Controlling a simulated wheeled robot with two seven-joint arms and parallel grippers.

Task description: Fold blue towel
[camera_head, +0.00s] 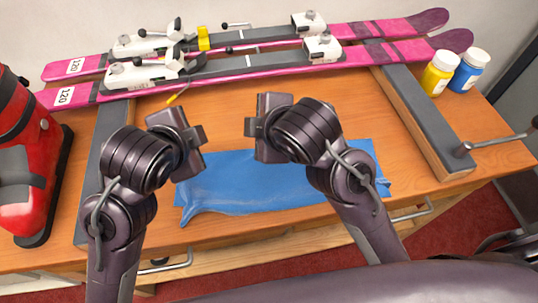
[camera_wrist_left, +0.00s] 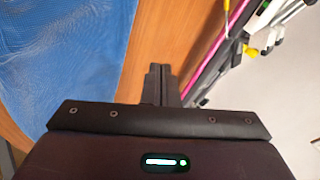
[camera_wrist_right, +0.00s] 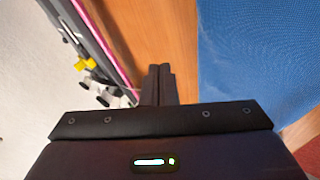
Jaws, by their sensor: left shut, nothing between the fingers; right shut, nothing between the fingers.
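The blue towel (camera_head: 240,188) lies on the wooden bench as a wide flat strip near the front edge. Its front left corner looks rumpled, and my right arm hides part of its right side. My left gripper (camera_head: 196,138) is shut and empty above the bench at the towel's back left. My right gripper (camera_head: 254,128) is shut and empty above the bench just behind the towel's middle. In the left wrist view the towel (camera_wrist_left: 60,60) lies left of the shut fingers (camera_wrist_left: 160,85). In the right wrist view the towel (camera_wrist_right: 255,60) lies right of the shut fingers (camera_wrist_right: 159,85).
Two pink skis (camera_head: 250,72) with bindings lie along the back of the bench (camera_head: 225,115). A red ski boot (camera_head: 25,160) stands at the left. A yellow bottle (camera_head: 438,75) and a blue bottle (camera_head: 468,73) stand at the back right. A grey-topped rail (camera_head: 425,115) runs along the right.

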